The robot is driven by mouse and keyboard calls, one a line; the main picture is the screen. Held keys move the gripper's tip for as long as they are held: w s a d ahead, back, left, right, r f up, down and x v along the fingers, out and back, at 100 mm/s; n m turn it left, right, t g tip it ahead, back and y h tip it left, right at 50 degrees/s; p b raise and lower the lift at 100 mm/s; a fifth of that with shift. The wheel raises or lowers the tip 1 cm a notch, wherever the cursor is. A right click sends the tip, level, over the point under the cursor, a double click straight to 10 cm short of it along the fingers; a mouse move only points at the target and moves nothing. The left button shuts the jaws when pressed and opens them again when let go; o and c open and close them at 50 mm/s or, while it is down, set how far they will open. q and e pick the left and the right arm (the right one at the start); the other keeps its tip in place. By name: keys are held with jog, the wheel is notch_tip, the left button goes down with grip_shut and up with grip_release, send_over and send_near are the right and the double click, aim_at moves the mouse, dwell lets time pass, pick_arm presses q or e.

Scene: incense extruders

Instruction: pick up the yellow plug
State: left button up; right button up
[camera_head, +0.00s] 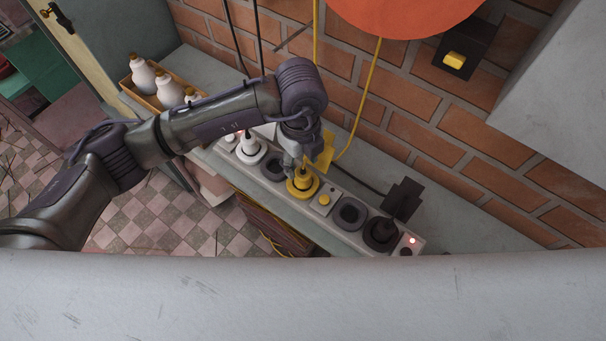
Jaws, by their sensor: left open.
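The yellow plug (302,181) sits upright in a socket of the pale power strip (266,188). My left gripper (302,165) is directly above the plug, pointing down, with its fingers open close around the plug's top. Whether the fingers touch the plug is hard to tell at this size. The gripper and wrist partly hide the plug's upper part and its cord. A yellow cord (362,106) hangs near the wall behind. My right gripper is not in view.
The strip also holds a white plug (248,149), a dark plug (383,231), empty dark sockets (349,214) and a yellow button (324,200). The brick wall (440,125) rises close behind. White bottles (143,75) stand in a tray at the left.

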aim_at(302, 171)
pick_arm(q)
jog(key=shift+s+f, duration=0.1)
jog(key=shift+f, duration=0.3)
notch_tip(302, 171, down, 4)
jog(key=shift+s+d+r+p, duration=0.1)
jog(key=shift+s+r+p, duration=0.1)
jog(key=shift+p, duration=0.6)
jog(key=shift+w+f, duration=0.1)
jog(key=shift+f, duration=0.3)
jog(key=shift+c, duration=0.2)
jog(key=c, duration=0.9)
jog(key=shift+r, duration=0.15)
